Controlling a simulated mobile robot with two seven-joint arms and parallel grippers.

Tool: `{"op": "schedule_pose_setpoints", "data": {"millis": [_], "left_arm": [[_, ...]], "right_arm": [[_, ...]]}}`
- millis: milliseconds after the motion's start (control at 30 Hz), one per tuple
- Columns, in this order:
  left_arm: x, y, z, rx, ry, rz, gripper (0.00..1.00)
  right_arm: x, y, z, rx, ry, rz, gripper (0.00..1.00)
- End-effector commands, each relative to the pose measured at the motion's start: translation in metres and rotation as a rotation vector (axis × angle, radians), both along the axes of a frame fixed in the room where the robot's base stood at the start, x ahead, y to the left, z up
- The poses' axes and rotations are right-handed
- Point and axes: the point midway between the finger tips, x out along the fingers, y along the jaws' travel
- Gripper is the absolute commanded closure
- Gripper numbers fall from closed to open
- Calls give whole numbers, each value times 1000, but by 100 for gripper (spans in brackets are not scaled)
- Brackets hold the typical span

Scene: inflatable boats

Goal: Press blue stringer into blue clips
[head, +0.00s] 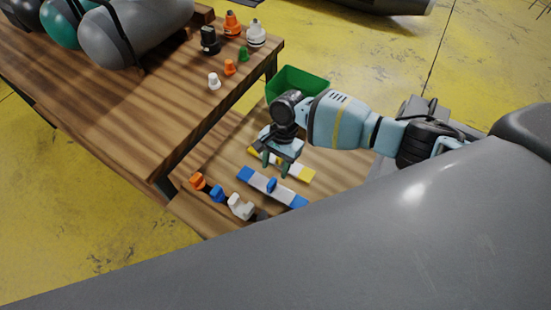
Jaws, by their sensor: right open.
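A pale bar with blue ends (296,201), which looks like the blue stringer, lies on the low wooden board. A small upright blue piece (272,186) shows at its middle. A blue block (218,193), possibly a clip, sits to its left between an orange and a white one. I cannot tell any other blue clips apart. My right gripper (275,167) is open, pointing down just above and behind the blue-ended bar. No object shows between its fingers. Whether it touches anything is unclear. My left gripper is not in view.
A yellow-ended bar (298,173) lies behind the blue-ended one, partly hidden by my gripper. A green bin (298,83) stands behind my right arm. A higher wooden table (130,110) at left holds grey cylinders and small caps. A large grey tube (400,235) fills the lower right.

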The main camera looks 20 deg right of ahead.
Motion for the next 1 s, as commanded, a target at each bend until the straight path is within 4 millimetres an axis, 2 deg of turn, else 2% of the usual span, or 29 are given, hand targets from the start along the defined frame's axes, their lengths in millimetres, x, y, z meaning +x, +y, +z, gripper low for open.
{"op": "schedule_pose_setpoints", "data": {"millis": [33,300,500,700,967,1000], "left_arm": [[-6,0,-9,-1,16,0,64],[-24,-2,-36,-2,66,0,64],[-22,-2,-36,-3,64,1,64],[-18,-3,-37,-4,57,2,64],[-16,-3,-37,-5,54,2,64],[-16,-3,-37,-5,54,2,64]], "right_arm": [[-3,1,-13,0,9,1,53],[-10,9,-46,0,8,2,53],[-13,16,-64,2,4,1,53],[-15,19,-76,0,1,0,53],[-15,19,-77,1,0,1,53],[-15,19,-77,1,0,1,55]]}}
